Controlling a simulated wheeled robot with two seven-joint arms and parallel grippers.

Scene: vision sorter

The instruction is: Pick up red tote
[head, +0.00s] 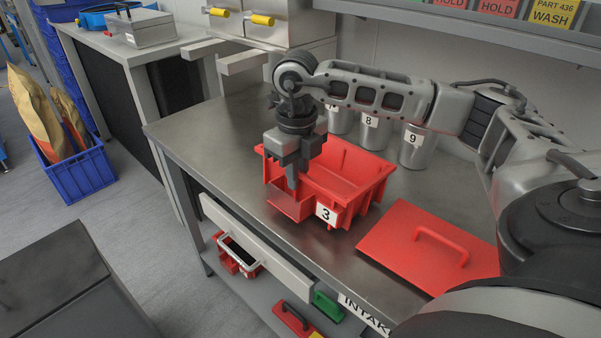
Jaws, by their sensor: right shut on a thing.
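The red tote (345,170) is an open red bin with a label "3" on its front, standing on the metal table (215,135). My right gripper (291,180) points down at the tote's left front side, at a small red front section. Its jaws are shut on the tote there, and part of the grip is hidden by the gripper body. The tote looks upright and seems to rest on the table. The left gripper is not in view.
A red lid (410,262) with a handle lies on the table, right of the tote. Numbered metal canisters (415,150) stand behind it. A shelf (480,22) with labels hangs above. A blue crate (82,172) stands on the floor at left. The table's left part is clear.

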